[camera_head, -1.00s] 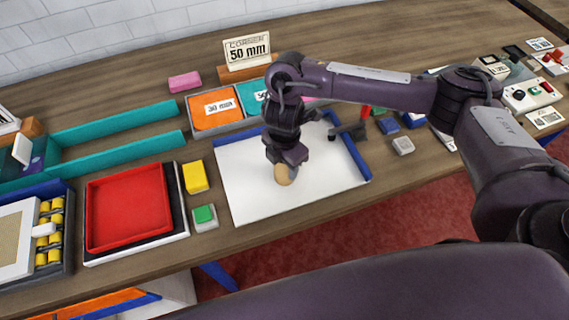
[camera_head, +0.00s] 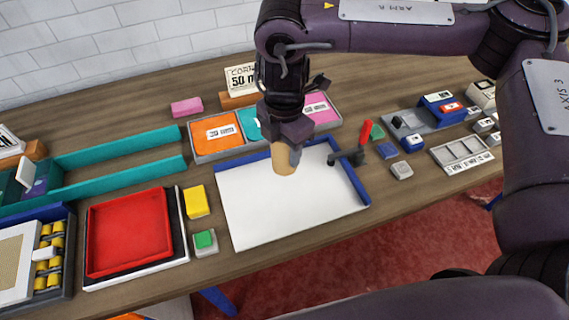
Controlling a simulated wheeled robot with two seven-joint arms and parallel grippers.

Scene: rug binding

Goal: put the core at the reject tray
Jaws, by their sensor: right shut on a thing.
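The core (camera_head: 284,158) is a short tan cylinder, held upright. My right gripper (camera_head: 285,143) is shut on its upper part and holds it above the back middle of the white board. The gripper's fingers hide the core's top. The reject tray cannot be told by a label; a red tray (camera_head: 128,236) on a black and white base lies empty at the left, well away from the core. My left gripper is not in view.
The white board (camera_head: 270,213) has blue rails at its back and right. A yellow block (camera_head: 196,202) and a green button (camera_head: 204,240) stand between it and the red tray. A card bin (camera_head: 217,133) and a "50 mm" sign (camera_head: 240,79) stand behind.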

